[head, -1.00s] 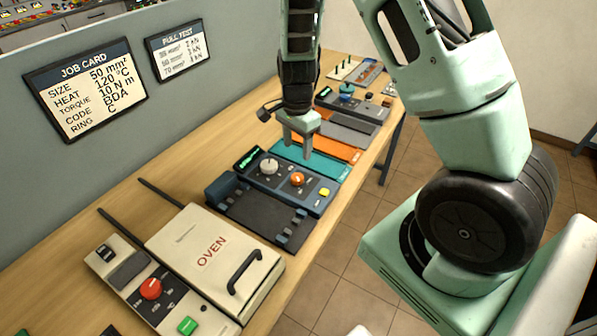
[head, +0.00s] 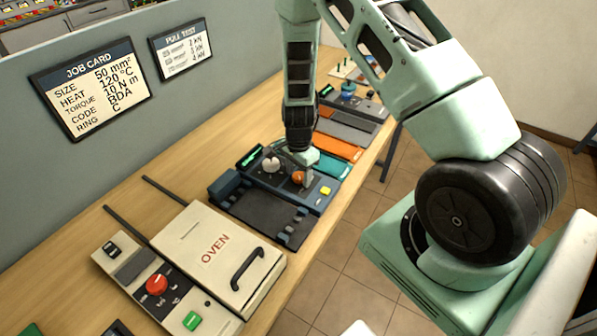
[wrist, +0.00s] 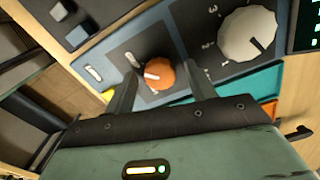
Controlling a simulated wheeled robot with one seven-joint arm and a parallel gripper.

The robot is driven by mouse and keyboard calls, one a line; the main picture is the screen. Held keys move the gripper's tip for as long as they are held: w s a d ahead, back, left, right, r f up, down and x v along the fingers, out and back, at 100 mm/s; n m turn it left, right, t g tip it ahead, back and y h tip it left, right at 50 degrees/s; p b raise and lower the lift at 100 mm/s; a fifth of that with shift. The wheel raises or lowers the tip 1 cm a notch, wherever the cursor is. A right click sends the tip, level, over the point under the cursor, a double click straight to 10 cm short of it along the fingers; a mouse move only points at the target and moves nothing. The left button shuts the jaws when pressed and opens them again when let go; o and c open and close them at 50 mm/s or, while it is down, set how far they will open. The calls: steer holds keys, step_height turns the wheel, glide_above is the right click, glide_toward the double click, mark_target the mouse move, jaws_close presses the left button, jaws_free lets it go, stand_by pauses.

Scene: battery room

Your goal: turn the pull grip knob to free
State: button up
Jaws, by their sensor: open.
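The pull tester is a blue panel (head: 262,182) on the bench. It carries an orange knob (head: 298,177), which I take to be the pull grip knob, and a white dial (head: 270,164). In the wrist view the orange knob (wrist: 160,73) has a pale pointer aimed left; its labels are too small to read. My gripper (head: 302,168) is low over the panel, pointing down. In the wrist view my gripper's fingers (wrist: 161,86) are apart, one on each side of the orange knob, with gaps visible. I cannot tell contact.
A yellow button (head: 326,190) is beside the orange knob. The white dial (wrist: 248,35) is close to the right finger. A dark clamp bed (head: 258,217) and an oven (head: 215,245) stand nearer. Coloured mats (head: 338,147) lie beyond the panel.

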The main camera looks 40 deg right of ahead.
steer(key=c, duration=1)
steer(key=shift+o, duration=0.2)
steer(key=shift+n, duration=0.3)
steer(key=n+b, duration=0.2)
steer(key=n, duration=0.1)
steer(key=shift+f+n, duration=0.1)
steer(key=shift+n, duration=0.3)
steer(key=n+b, duration=0.2)
steer(key=n, duration=0.2)
steer(key=n+b, duration=0.1)
steer(key=n, duration=0.4)
steer(key=shift+b, duration=0.35)
steer(key=n, duration=0.4)
steer(key=shift+b, duration=0.3)
steer(key=shift+n, duration=0.4)
steer(key=o, duration=1)
steer(key=shift+c, duration=0.2)
